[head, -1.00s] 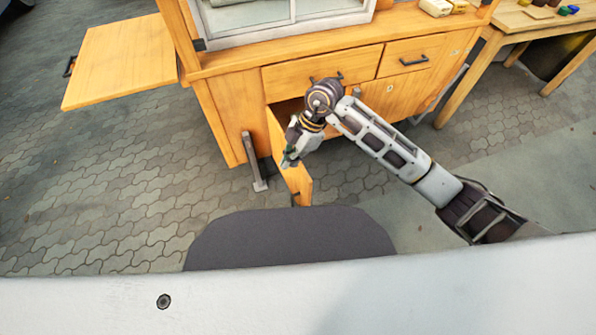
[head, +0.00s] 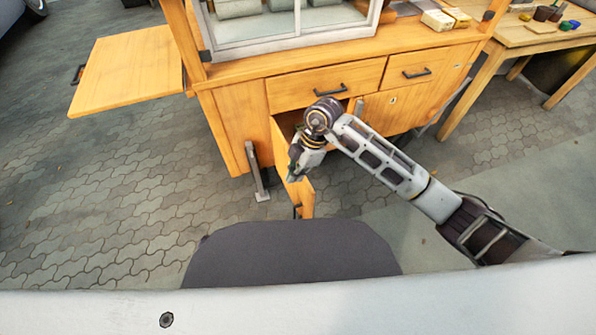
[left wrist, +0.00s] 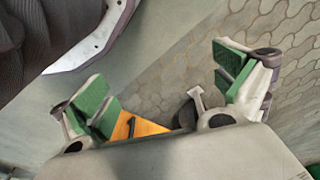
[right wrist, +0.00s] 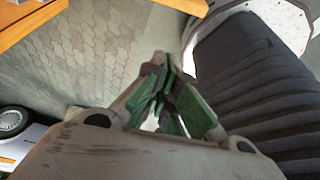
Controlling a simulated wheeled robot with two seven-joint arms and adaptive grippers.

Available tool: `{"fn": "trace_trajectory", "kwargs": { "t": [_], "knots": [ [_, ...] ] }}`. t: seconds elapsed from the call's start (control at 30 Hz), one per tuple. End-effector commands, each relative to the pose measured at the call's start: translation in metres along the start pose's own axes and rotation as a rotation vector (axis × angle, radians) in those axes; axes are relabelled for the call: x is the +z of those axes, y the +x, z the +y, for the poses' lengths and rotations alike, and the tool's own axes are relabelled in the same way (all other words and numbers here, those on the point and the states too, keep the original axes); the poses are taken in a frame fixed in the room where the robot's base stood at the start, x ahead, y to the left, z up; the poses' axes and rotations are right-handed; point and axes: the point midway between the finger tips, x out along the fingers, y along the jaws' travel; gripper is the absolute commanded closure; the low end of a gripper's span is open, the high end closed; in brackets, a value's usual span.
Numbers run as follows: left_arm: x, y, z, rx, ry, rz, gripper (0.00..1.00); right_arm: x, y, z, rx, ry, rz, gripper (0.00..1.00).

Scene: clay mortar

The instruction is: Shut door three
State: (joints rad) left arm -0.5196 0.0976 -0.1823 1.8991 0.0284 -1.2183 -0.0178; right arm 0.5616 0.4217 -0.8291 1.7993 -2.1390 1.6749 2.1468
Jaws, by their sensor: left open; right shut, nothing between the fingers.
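An orange wooden cabinet door (head: 304,193) stands open toward me below the left drawer, seen nearly edge-on, with a dark handle near its free end. I can read no number on it. My right gripper (head: 293,177) is shut and empty, at the left side of this door. It overlaps the door in the head view, so I cannot tell whether they touch. It also shows shut in the right wrist view (right wrist: 166,92). My left gripper (left wrist: 165,85) is open and empty, outside the head view. An orange panel with a dark handle (left wrist: 128,127) shows between its fingers, beyond them.
The wooden cabinet (head: 235,130) has two closed drawers, and a glazed case stands on top. An orange flap (head: 125,75) sticks out at the left. A grey metal post (head: 256,172) stands left of the open door. A side table (head: 500,60) is at right. Paving at left is clear.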

Motion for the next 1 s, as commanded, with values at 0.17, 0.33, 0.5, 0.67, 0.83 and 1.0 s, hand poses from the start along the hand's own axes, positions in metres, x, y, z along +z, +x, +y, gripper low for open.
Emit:
{"fn": "trace_trajectory", "kwargs": {
  "t": [0.17, 0.33, 0.5, 0.67, 0.83, 1.0],
  "knots": [
    [-0.002, -0.018, 0.006, 0.011, 0.0, -0.004, 0.02, 0.0, 0.022, -0.001, -0.001, 0.0, 0.001, 1.0],
    [-0.005, -0.025, 0.007, 0.014, 0.001, 0.004, 0.02, 0.0, 0.044, -0.001, -0.002, 0.0, 0.002, 1.0],
    [-0.01, -0.032, 0.008, 0.017, 0.003, 0.019, 0.02, 0.0, 0.067, 0.0, -0.002, 0.001, 0.001, 1.0],
    [-0.013, -0.037, 0.009, 0.019, 0.003, 0.031, 0.02, 0.014, 0.069, 0.0, 0.001, 0.002, -0.001, 1.0],
    [-0.015, -0.04, 0.009, 0.02, 0.004, 0.039, 0.02, 0.029, 0.064, 0.0, 0.0, 0.001, -0.001, 1.0],
    [-0.018, -0.044, 0.009, 0.021, 0.004, 0.049, 0.02, 0.037, 0.06, 0.0, 0.001, 0.0, 0.0, 1.0]
  ]
}}
